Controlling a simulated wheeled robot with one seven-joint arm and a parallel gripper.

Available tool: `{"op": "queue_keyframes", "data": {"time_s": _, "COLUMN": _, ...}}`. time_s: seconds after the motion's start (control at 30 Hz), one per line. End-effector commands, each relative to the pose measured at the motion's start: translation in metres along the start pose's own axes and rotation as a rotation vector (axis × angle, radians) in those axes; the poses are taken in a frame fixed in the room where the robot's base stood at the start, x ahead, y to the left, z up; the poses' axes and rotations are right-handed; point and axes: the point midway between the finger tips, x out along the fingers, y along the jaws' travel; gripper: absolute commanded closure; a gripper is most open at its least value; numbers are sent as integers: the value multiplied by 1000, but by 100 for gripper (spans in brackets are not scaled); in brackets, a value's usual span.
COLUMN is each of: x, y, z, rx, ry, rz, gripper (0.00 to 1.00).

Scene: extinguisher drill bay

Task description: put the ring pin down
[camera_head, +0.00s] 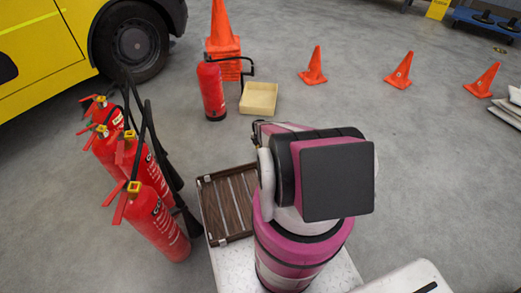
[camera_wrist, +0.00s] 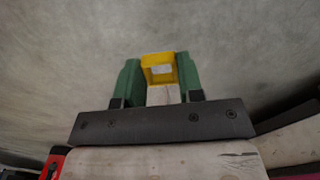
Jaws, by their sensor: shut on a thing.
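In the wrist view, my gripper (camera_wrist: 158,85) has its two green fingers closed on a small yellow piece, which I take to be the ring pin (camera_wrist: 158,60). The yellow piece sits between the fingertips and has a pale patch in its middle. Blurred grey floor lies beyond it; nothing is seen touching it from below. In the head view, my arm hides the fingers and the pin. A red fire extinguisher (camera_head: 212,92) stands alone on the floor, with a black hose and no yellow piece visible at its head.
A shallow pale wooden box (camera_head: 259,98), empty, is beside the lone extinguisher. A stack of orange cones (camera_head: 222,35) stands behind. Several red extinguishers (camera_head: 155,220) with yellow pieces stand at left. A brown slatted tray (camera_head: 212,215) lies nearer me. Open floor (camera_head: 430,170) is at right.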

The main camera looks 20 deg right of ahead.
Motion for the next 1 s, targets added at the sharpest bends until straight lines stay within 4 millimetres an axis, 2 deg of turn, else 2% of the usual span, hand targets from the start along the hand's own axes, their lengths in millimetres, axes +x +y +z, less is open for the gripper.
{"op": "queue_keyframes", "data": {"time_s": 0.03, "x": 6, "y": 2, "z": 8, "rx": 1, "ry": 0, "rz": 0, "gripper": 94}}
{"op": "queue_keyframes", "data": {"time_s": 0.17, "x": 10, "y": 2, "z": 14, "rx": 0, "ry": 0, "rz": 0, "gripper": 94}}
{"op": "queue_keyframes", "data": {"time_s": 0.27, "x": 14, "y": 2, "z": 15, "rx": 0, "ry": 0, "rz": 0, "gripper": 94}}
{"op": "queue_keyframes", "data": {"time_s": 0.57, "x": 49, "y": 2, "z": 14, "rx": 0, "ry": 1, "rz": -1, "gripper": 94}}
{"op": "queue_keyframes", "data": {"time_s": 0.97, "x": 53, "y": 2, "z": 14, "rx": 0, "ry": 0, "rz": 0, "gripper": 94}}
{"op": "queue_keyframes", "data": {"time_s": 1.0, "x": 53, "y": 2, "z": 13, "rx": 0, "ry": 0, "rz": 0, "gripper": 56}}
